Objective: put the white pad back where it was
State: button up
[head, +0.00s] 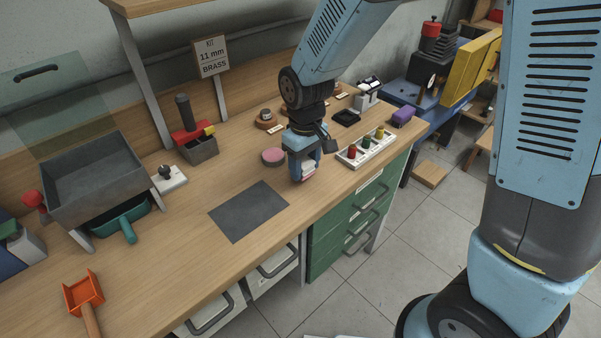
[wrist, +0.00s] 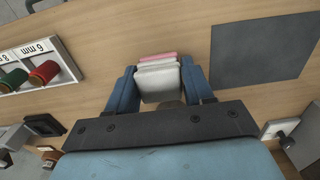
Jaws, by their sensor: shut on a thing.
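My gripper (head: 304,172) is over the bench near its front edge, pointing down, in the head view. Its two blue fingers, also seen in the wrist view (wrist: 160,85), are shut on the white pad (wrist: 158,80). A pink strip (wrist: 157,56) shows along the pad's far edge; I cannot tell whether it is part of the pad. In the head view the pad (head: 308,171) is partly hidden by the fingers. I cannot tell whether it touches the bench.
A dark grey mat (head: 248,211) lies left of my gripper. A round pink thing (head: 273,157) sits just behind it to the left. A white rack (head: 366,151) with coloured spools stands to the right. A black tray (head: 346,118) is further back. Bare wood surrounds the mat.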

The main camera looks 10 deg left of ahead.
aim_at(304, 174)
jog(key=shift+w+a+f, duration=0.1)
jog(key=shift+f, duration=1.6)
jog(key=o, duration=1.2)
jog(key=shift+f, duration=0.1)
notch_tip(304, 174, up, 12)
jog(key=shift+r, duration=0.15)
